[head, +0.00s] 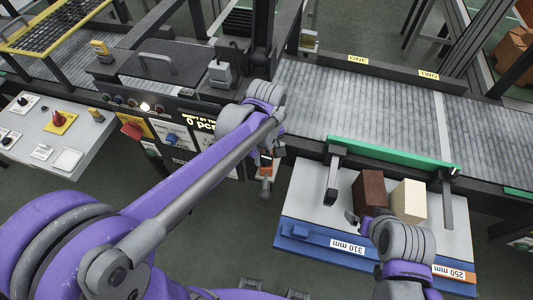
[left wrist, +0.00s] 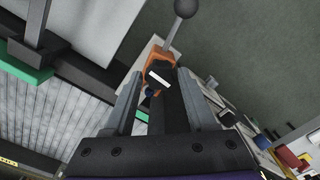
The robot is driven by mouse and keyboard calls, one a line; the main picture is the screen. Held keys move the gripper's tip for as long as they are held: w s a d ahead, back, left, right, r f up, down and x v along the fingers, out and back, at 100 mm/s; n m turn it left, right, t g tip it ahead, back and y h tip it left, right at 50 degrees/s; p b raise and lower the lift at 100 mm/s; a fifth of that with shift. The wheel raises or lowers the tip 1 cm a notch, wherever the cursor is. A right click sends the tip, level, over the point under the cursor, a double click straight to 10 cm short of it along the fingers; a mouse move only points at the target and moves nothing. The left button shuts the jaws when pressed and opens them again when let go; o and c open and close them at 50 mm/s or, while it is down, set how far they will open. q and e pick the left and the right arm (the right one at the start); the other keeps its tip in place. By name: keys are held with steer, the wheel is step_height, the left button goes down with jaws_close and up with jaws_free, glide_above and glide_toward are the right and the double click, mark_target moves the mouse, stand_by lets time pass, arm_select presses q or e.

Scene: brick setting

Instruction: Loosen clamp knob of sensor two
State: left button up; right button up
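My left gripper (head: 266,160) is at the conveyor's near edge, partly hidden by its own arm in the head view. In the left wrist view its fingers (left wrist: 160,85) stand apart. An orange bracket (left wrist: 158,66) with a dark, white-marked face lies just beyond and between the fingertips; a grey ball-ended lever (left wrist: 184,10) rises from it. The bracket also shows below the gripper in the head view (head: 265,186). I cannot tell whether the fingers touch it, or whether it carries sensor two's clamp knob. My right gripper (head: 362,218) is beside a brown brick (head: 370,192); its fingers are unclear.
The conveyor (head: 330,100) has markers ONE (head: 358,60) and TWO (head: 428,76) on its far rail. A green bar (head: 390,154) runs along its near side. A cream brick (head: 408,200) stands on the blue-edged table (head: 308,205). A control panel (head: 50,135) is at left.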

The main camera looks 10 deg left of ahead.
arm_select(q)
steer(key=shift+o, duration=1.1)
steer(key=shift+r, duration=0.15)
step_height(320, 180, up, 11)
steer(key=shift+f, duration=0.2)
steer(key=m+t, duration=0.6)
steer(key=m, duration=0.2)
glide_toward(266, 158)
steer(key=s+a+f, duration=0.6)
steer(key=a, duration=0.1)
steer(key=shift+s+p, duration=0.25)
steer(key=shift+p, duration=0.05)
